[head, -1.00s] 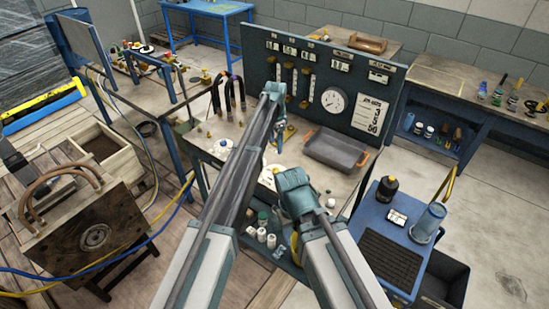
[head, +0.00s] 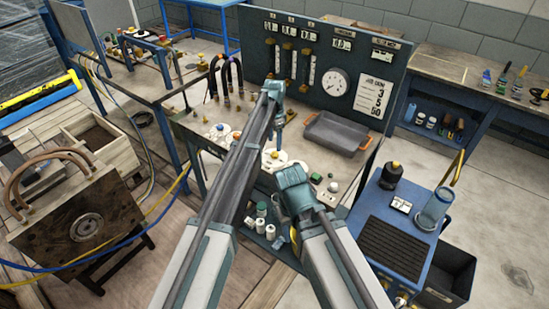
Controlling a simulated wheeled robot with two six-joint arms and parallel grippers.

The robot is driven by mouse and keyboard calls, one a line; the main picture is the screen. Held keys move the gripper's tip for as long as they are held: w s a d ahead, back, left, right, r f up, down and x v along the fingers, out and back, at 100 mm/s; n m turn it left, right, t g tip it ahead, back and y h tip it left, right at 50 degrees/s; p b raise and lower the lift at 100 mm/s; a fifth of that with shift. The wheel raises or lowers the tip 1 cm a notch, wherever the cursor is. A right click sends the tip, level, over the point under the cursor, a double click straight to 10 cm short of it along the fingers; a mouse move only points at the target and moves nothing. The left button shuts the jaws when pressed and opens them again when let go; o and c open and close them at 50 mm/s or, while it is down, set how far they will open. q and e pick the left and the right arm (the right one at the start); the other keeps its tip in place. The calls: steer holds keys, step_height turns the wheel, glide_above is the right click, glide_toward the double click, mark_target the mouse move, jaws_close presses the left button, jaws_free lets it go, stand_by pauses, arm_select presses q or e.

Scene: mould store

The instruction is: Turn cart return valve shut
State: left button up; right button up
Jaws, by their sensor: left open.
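The cart (head: 345,172) has a pale top and an upright dark teal panel (head: 300,34) with several flow tubes and a round gauge (head: 335,82). White discs with small knobs lie along its top, among them a left disc (head: 219,131). An orange-yellow knob (head: 275,154) shows on another disc, just below my left gripper (head: 280,138) in the picture. I cannot tell which knob is the return valve. My left gripper points down, open and small in view; contact with the knob cannot be made out. My right gripper is hidden behind its own arm.
A grey tray (head: 335,133) sits on the cart's right side. Dark curved hoses (head: 226,78) rise at its left. Hoses cross the floor at left.

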mark_target(275, 153)
arm_select(q)
step_height(275, 153, down, 6)
steer(key=b, duration=0.4)
steer(key=shift+r, duration=0.15)
steer(key=shift+r, duration=0.1)
steer(key=shift+c, duration=0.2)
jaws_close()
